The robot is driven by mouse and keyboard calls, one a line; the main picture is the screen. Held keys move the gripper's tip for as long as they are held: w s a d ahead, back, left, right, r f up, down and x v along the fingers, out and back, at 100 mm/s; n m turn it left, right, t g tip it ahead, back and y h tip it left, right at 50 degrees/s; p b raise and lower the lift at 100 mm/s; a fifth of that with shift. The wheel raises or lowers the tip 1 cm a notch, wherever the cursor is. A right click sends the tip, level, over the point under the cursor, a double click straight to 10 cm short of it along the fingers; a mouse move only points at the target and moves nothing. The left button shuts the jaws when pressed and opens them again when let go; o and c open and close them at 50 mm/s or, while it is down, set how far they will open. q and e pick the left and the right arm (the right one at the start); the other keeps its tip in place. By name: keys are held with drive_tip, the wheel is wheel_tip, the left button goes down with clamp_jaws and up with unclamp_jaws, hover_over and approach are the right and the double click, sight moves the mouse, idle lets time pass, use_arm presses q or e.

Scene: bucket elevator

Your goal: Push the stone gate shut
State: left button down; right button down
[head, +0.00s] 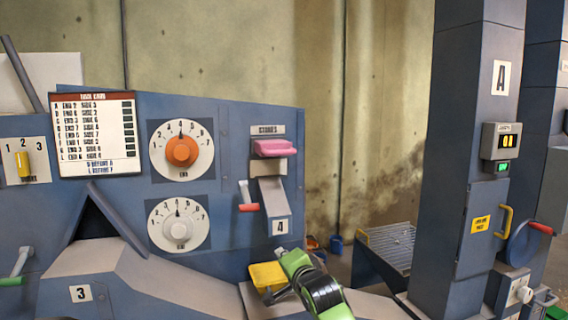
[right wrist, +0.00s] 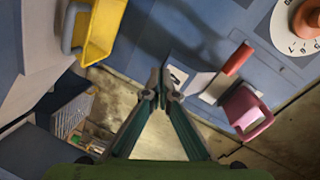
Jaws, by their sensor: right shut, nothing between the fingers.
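Under the "STONES" label, a pink scoop-like piece (head: 274,148) sits above a grey sloping chute (head: 271,197) marked 4. A lever with a red handle (head: 249,207), which looks like the stone gate's, sticks out left of the chute. Whether the gate is open cannot be told. In the right wrist view the red handle (right wrist: 238,58) and pink piece (right wrist: 247,108) are to the right of my fingers. My right gripper (right wrist: 160,80) is shut and empty, apart from both. In the head view my right gripper (head: 270,297) is low, below the chute. My left gripper is out of view.
A yellow bucket (head: 267,275) is close beside my right gripper. Left of the chute are an orange dial (head: 182,151) and a white dial (head: 178,228). A blue column (head: 470,150) stands at right, with a slatted grey tray (head: 392,245) before it.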

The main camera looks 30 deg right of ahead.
drive_tip(key=s+r+m+t, duration=0.2)
drive_tip(key=s+r, duration=0.1)
drive_tip(key=r, duration=0.9)
drive_tip(key=s+d+r+m+t+h+b, duration=0.1)
drive_tip(key=s+r+m, duration=0.2)
drive_tip(key=r, duration=0.9)
drive_tip(key=shift+s+t, duration=0.4)
drive_tip(key=shift+s, duration=0.2)
